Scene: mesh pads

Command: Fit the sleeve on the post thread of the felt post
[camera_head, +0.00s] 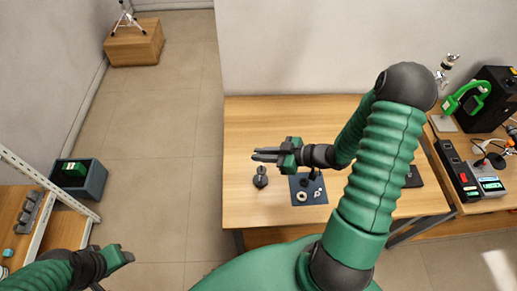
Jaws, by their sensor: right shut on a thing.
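My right gripper (265,155) reaches in from the right over the table, with its dark fingers pointing left. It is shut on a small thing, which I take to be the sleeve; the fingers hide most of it. A small dark upright piece on a round base (260,178), which looks like the felt post, stands on the table just below the fingertips in the picture. Its thread is too small to make out. The fingers appear above and apart from it. My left gripper (127,257) is at the lower left, away from the table; its fingers are unclear.
A dark blue mesh pad (299,181) lies right of the post, with a beige ring (302,197) and small pale parts on it. The wooden table (245,120) is clear at its back left. A side table with devices (466,178) stands at right.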

